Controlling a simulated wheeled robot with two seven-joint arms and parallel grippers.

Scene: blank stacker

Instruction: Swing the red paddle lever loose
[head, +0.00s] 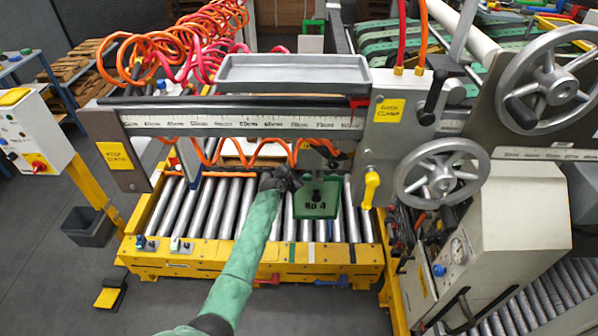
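A flat red lever (267,280) juts out low on the front of the yellow roller frame, just right of my green forearm. It looks like the red paddle lever, but it is small, and I cannot tell its exact angle. My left gripper (281,179) is dark and sits over the rollers, beside the green block marked BD 4, well above and behind the red lever. Its fingers are too small and dark to show whether they are open. I cannot tell whether it touches the block. My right gripper is out of view.
A blue lever (333,281) sits right of the red one. The green block (318,197) lies on the rollers. A ruler beam (240,122) with a grey tray (293,73) spans above them. Handwheels (441,173) stand at right.

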